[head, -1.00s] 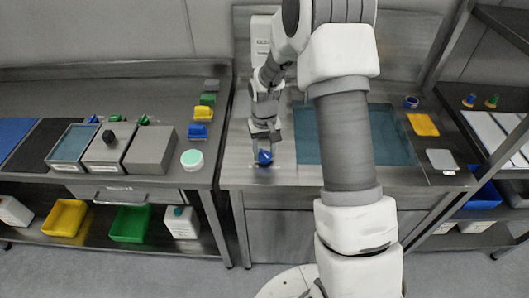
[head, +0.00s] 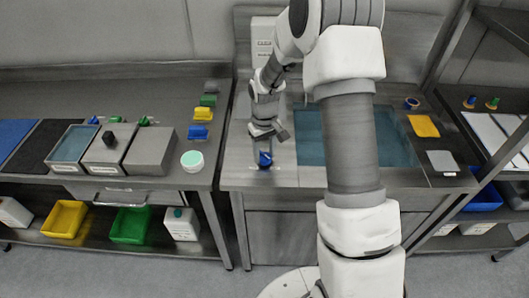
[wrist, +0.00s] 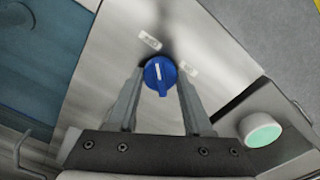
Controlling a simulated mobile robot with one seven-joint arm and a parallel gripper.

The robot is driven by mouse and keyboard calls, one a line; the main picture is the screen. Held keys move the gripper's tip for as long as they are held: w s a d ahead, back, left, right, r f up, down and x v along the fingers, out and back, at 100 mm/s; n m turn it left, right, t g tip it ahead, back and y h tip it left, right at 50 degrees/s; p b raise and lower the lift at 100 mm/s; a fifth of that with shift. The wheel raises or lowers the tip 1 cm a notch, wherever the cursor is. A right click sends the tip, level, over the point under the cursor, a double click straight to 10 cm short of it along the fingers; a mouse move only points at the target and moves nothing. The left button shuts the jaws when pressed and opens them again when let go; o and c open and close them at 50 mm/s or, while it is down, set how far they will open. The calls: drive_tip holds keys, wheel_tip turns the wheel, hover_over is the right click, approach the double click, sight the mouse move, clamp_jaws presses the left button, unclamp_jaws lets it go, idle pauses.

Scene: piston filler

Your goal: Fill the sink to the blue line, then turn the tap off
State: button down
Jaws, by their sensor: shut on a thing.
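The blue tap knob (head: 265,160) stands on the steel counter left of the sink. In the wrist view the knob (wrist: 160,75) has a white pointer mark and lies between my gripper's two fingertips. My gripper (wrist: 161,78) is shut on the knob; in the head view my gripper (head: 268,135) is turned and tilted over it. The sink (head: 308,135) shows a blue-teal surface, partly hidden behind my arm. It also shows at the left of the wrist view (wrist: 45,50). I cannot make out the blue line or the exact water level.
Two small labels sit by the knob. A round white container with a green top (head: 192,160) stands at the left counter's edge, past a gap. Grey boxes (head: 150,150) and blocks stand on that counter. A yellow pad (head: 423,126) and grey pad (head: 441,161) lie right of the sink.

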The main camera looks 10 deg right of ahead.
sight(265, 156)
drive_tip(key=shift+c, duration=1.5)
unclamp_jaws()
wheel_tip(265, 156, up, 18)
drive_tip(key=p, duration=0.1)
drive_tip(key=shift+f, duration=0.25)
drive_tip(key=s+r+m+t, duration=0.2)
drive_tip(key=s+r+t, duration=0.1)
drive_tip(key=s+r, duration=0.9)
drive_tip(key=s+m+t, duration=0.1)
drive_tip(key=s+t, duration=0.1)
drive_tip(key=s, duration=1.1)
drive_tip(key=shift+s+f+t, duration=0.25)
drive_tip(key=shift+s+t, duration=0.05)
